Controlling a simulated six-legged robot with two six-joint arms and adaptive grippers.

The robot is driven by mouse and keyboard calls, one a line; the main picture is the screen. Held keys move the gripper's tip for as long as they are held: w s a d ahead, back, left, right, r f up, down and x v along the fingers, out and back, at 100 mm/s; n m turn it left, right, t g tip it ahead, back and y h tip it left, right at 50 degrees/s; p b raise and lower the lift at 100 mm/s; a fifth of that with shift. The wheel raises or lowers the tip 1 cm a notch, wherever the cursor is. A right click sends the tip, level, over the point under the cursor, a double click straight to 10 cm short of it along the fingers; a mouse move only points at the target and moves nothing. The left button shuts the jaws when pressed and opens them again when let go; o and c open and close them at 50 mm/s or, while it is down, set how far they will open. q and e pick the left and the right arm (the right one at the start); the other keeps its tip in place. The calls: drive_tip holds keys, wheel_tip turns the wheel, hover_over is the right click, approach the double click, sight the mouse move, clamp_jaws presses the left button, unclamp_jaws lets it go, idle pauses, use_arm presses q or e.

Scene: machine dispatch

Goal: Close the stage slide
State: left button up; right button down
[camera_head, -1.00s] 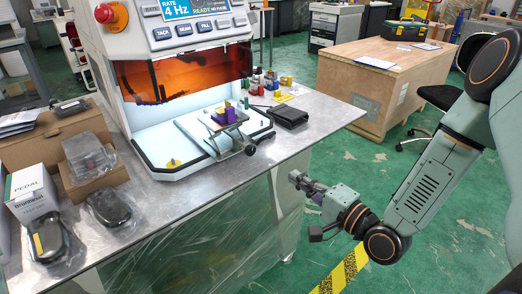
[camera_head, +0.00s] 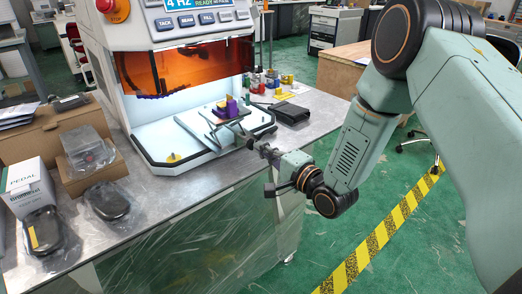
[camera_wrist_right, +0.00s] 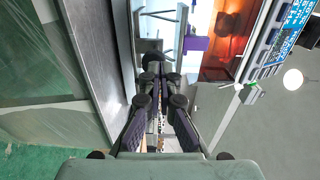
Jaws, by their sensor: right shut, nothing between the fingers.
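The stage slide (camera_head: 222,131) sticks out of the open front of the white machine (camera_head: 145,140), with a purple block and a yellow part on it. A dark handle at its front end is near my right gripper (camera_head: 262,147). My right gripper is shut and empty, at the front edge of the table, just in front of the slide's handle. In the right wrist view the shut fingers (camera_wrist_right: 155,80) point at the dark handle (camera_wrist_right: 152,58), and the purple block (camera_wrist_right: 196,43) shows beyond; contact cannot be told. My left gripper is not in view.
The metal table (camera_head: 170,200) carries a black tray (camera_head: 290,113) and small coloured bottles (camera_head: 257,84) to the right of the machine. Cardboard boxes (camera_head: 55,130) and black pedals (camera_head: 106,200) stand at the left. A wooden crate (camera_head: 340,72) is behind my right arm.

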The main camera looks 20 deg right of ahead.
drive_tip(key=shift+w+a, duration=0.15)
drive_tip(key=shift+w, duration=0.4)
